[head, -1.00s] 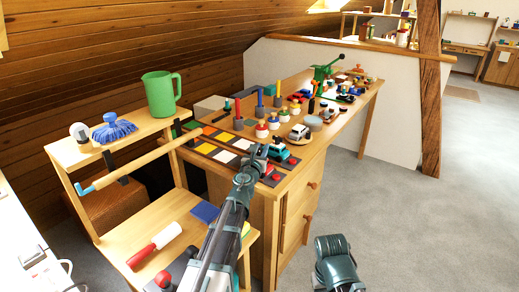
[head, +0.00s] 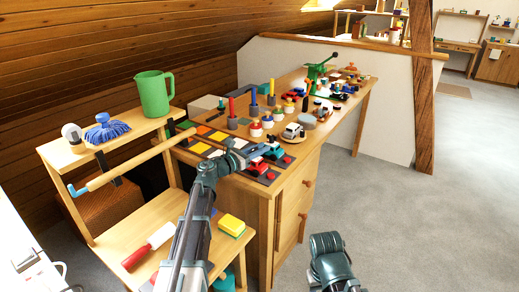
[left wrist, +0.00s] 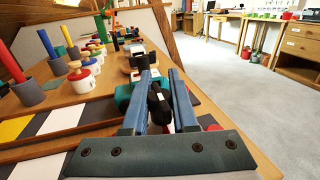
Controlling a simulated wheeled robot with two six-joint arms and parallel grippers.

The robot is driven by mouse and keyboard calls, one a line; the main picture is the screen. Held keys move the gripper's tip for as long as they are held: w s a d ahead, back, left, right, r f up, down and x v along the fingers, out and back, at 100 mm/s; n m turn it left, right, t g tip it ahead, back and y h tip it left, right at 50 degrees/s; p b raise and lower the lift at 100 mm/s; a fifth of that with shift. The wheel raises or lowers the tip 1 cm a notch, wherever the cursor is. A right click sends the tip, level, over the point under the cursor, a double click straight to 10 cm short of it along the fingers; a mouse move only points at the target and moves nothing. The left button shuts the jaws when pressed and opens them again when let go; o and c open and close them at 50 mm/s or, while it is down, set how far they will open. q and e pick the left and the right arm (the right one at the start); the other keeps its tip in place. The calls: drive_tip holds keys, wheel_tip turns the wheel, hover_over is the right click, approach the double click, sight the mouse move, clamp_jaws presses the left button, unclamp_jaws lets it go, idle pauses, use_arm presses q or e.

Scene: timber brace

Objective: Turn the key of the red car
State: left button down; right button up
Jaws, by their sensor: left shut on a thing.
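My left gripper (head: 258,152) reaches over the near end of the bench top, beside a small teal car (head: 273,151). In the left wrist view, its two blue fingers (left wrist: 160,80) are close around a dark rounded piece (left wrist: 157,104). It looks like a knob or key, but I cannot tell which car it belongs to. The teal car body (left wrist: 124,95) shows just behind the fingers. Red parts (head: 258,163) show next to the gripper in the head view; the gripper partly hides that area, so a red car is not clear.
A white car (head: 293,131) stands just beyond. Coloured pegs in grey holders (head: 232,122) and small jars crowd the bench behind. A green pitcher (head: 153,95) and blue brush stand on the shelf at left. The floor at right is clear.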

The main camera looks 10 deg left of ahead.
idle(0.4)
use_arm(q)
drive_tip(key=c, duration=0.7)
unclamp_jaws()
drive_tip(key=v, duration=1.3)
drive_tip(key=shift+s+a, duration=0.25)
drive_tip(key=shift+a, duration=0.1)
